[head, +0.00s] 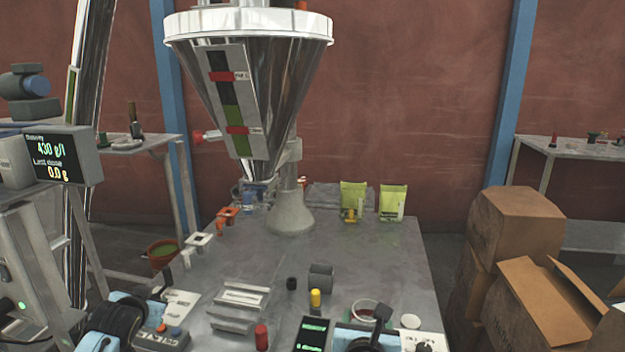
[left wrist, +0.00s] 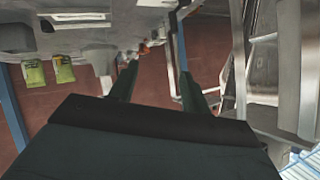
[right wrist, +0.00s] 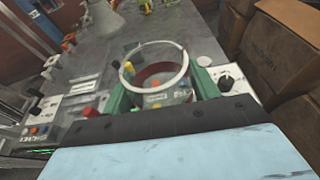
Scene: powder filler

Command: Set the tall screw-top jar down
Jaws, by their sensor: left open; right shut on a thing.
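The jar is clear and open-topped, with a pale rim and something red low in it. In the right wrist view the jar (right wrist: 182,68) stands between the green fingers of my right gripper (right wrist: 163,90), which is shut on it. The jar also shows in the head view (head: 372,312), near the front right of the table, partly hidden by my right arm. Whether its base touches the table cannot be told. My left gripper (left wrist: 158,88) is open and empty in the left wrist view; its fingertips are not clear in the head view.
A white disc (head: 410,321) lies right of the jar. A yellow-topped bottle (head: 315,299), a dark cylinder (head: 320,277) and a red-capped item (head: 262,337) stand to its left. The steel hopper (head: 247,85) rises behind. Cardboard boxes (head: 515,235) stand beyond the table's right edge.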

